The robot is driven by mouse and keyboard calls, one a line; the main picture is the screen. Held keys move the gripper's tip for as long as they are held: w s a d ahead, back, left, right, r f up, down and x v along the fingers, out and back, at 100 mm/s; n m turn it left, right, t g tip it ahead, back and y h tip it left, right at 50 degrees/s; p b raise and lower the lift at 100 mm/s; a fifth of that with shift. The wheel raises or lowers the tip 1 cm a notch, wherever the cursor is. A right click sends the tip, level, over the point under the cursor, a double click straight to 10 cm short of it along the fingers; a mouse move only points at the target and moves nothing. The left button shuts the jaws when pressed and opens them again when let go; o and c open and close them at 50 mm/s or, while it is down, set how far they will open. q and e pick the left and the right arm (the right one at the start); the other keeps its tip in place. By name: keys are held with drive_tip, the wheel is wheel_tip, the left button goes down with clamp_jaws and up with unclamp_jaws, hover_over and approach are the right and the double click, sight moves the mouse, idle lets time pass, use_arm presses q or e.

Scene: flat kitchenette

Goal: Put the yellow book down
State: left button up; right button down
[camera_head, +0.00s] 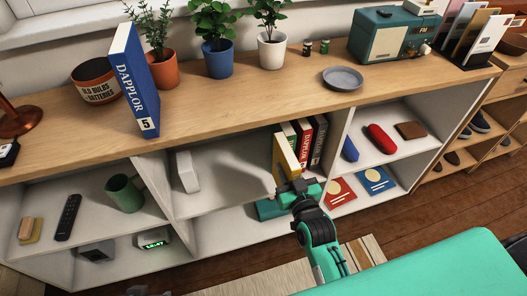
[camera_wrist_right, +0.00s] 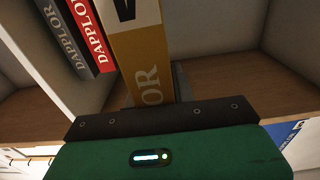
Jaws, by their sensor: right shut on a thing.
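The yellow book (camera_head: 286,158) is upright, with a slight tilt, in the middle shelf compartment. In the right wrist view the yellow book (camera_wrist_right: 141,62) rises from the jaws (camera_wrist_right: 150,106), with a gap to the red book (camera_wrist_right: 92,36). The book's bottom edge is hidden, so I cannot tell whether it rests on the shelf. My left gripper is not in view.
Free shelf board (camera_head: 225,185) lies left of the yellow book, up to a white bookend (camera_head: 187,171). A divider (camera_head: 338,125) stands right of the row. A blue book (camera_head: 136,80) stands on the wooden top (camera_head: 200,108) near plants, a bowl and a radio.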

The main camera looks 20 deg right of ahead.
drive_tip(key=w+b, duration=0.2)
drive_tip(key=w, duration=1.2)
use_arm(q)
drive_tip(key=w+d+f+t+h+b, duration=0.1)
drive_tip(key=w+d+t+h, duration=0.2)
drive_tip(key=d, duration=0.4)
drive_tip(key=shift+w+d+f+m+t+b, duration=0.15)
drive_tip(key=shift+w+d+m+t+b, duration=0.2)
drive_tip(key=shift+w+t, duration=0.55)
use_arm(e)
wheel_tip(320, 180, down, 7)
drive_tip(key=w, duration=0.1)
drive_tip(key=shift+w+a, duration=0.25)
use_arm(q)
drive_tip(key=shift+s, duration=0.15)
use_arm(e)
drive_tip(key=shift+r, duration=0.1)
drive_tip(key=shift+f, duration=0.2)
drive_tip(key=c, duration=1.5)
unclamp_jaws()
drive_tip(key=shift+o, duration=0.2)
